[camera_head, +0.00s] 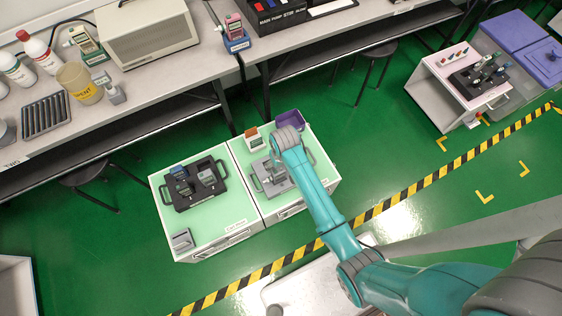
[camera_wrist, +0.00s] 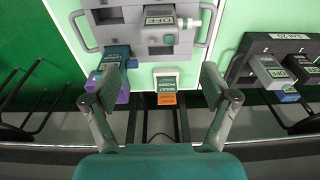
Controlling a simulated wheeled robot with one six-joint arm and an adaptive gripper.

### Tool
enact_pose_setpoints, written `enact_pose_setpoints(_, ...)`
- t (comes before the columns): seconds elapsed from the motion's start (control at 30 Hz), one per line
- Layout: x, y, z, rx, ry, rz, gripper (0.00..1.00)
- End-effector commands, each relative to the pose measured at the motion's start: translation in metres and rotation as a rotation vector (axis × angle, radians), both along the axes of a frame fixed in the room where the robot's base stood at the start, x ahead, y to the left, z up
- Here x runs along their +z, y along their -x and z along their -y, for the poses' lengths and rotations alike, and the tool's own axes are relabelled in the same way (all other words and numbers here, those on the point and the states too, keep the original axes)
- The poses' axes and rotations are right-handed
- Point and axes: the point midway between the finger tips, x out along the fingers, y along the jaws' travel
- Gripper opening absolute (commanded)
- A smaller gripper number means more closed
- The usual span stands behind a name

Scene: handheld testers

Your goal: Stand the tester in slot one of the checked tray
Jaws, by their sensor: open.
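My gripper (camera_head: 287,142) is over the right-hand green-topped cabinet. In the wrist view my gripper (camera_wrist: 160,82) has its fingers wide apart, with nothing held between them. A grey tray (camera_head: 284,187) with side handles lies on that cabinet, partly hidden by my arm. It holds a grey tester with a lit display (camera_wrist: 158,22). A black tray (camera_head: 214,193) on the left-hand cabinet holds testers, one grey (camera_head: 208,176) and one dark (camera_head: 181,172). A teal tester-like thing (camera_wrist: 116,56) is beside the grey tray in the wrist view. I cannot read which tray is marked checked.
A small grey device (camera_head: 182,240) is at the left cabinet's front corner. A cluttered bench (camera_head: 150,80) is behind. Green floor lies open at right.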

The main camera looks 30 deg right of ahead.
Motion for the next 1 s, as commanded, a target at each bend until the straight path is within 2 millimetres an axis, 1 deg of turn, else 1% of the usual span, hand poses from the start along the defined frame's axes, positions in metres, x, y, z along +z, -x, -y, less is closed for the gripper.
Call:
enact_pose_setpoints(0.1,0.004,0.001,0.000,0.000,0.000,-0.001,0.85)
enact_pose_setpoints(0.33,0.004,0.002,0.000,0.000,0.000,0.000,0.85)
enact_pose_setpoints(0.47,-0.003,0.015,0.000,0.000,0.000,0.027,0.85)
enact_pose_setpoints(0.57,-0.012,0.037,0.000,-0.001,0.001,0.085,0.85)
enact_pose_setpoints(0.67,-0.018,0.065,0.000,-0.002,0.002,0.164,0.85)
enact_pose_setpoints(0.73,-0.018,0.085,0.000,-0.003,0.003,0.225,0.85)
enact_pose_setpoints(0.87,-0.011,0.122,-0.001,-0.003,0.004,0.336,0.85)
enact_pose_setpoints(1.0,0.008,0.161,-0.001,-0.004,0.006,0.454,0.85)
